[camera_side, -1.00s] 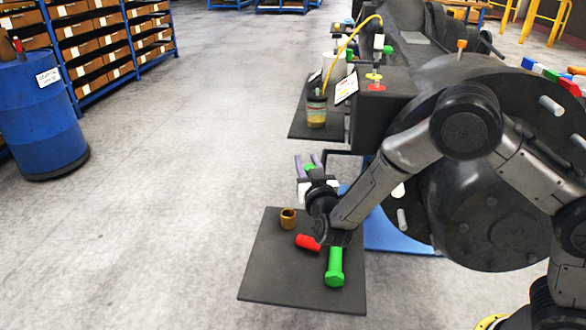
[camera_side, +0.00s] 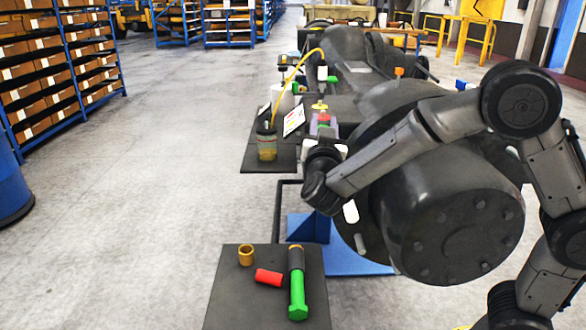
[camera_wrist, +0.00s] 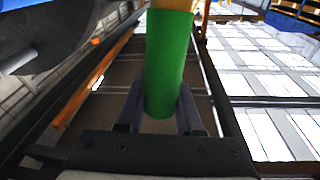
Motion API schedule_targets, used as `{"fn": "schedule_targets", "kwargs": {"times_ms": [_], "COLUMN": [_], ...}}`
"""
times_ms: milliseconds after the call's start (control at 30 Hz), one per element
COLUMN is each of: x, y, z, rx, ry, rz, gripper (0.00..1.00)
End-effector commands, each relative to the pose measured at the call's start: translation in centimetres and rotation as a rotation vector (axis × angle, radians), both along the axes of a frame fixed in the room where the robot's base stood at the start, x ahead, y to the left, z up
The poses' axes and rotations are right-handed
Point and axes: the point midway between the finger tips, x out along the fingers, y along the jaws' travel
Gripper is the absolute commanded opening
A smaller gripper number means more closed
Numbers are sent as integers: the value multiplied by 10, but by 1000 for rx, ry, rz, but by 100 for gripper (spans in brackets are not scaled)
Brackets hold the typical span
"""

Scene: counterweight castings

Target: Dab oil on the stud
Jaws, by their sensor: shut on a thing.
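My gripper (camera_side: 323,134) is beside the front of the big dark casting (camera_side: 445,215), at about the height of the shelf. In the wrist view its grey fingers are shut on a green cylinder (camera_wrist: 170,62) with a yellowish far end, cut off by the picture's top edge. A clear jar of yellowish liquid (camera_side: 267,146) stands on the dark shelf (camera_side: 258,163), left of my gripper and apart from it. A short grey peg (camera_side: 361,243) sticks out low on the casting. I cannot tell which peg is the stud.
A lower dark plate (camera_side: 230,300) carries a brass ring (camera_side: 246,256), a red cylinder (camera_side: 269,277) and a green bolt with a dark sleeve (camera_side: 297,285). A yellow-topped fitting (camera_side: 320,105) is just behind my gripper. A white card (camera_side: 294,120) stands near the jar.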

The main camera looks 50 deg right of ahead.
Motion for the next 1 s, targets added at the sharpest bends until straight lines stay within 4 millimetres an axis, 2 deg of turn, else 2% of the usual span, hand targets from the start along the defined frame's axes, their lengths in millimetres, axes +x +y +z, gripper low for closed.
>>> {"fn": "schedule_targets", "kwargs": {"times_ms": [33,167,300,500,600,800,1000], "x": [-7,-30,-61,-116,-143,-181,-190], "y": [-18,-57,-97,-147,-166,-189,-197], "z": [18,55,92,140,158,180,181], "rx": [2,-5,-17,-37,-51,-78,-99], "ry": [-20,-43,-70,-107,-126,-162,-195], "rz": [-51,-173,-301,-469,-535,-623,-649], "gripper": [2,2,2,2,2,2,2]}}
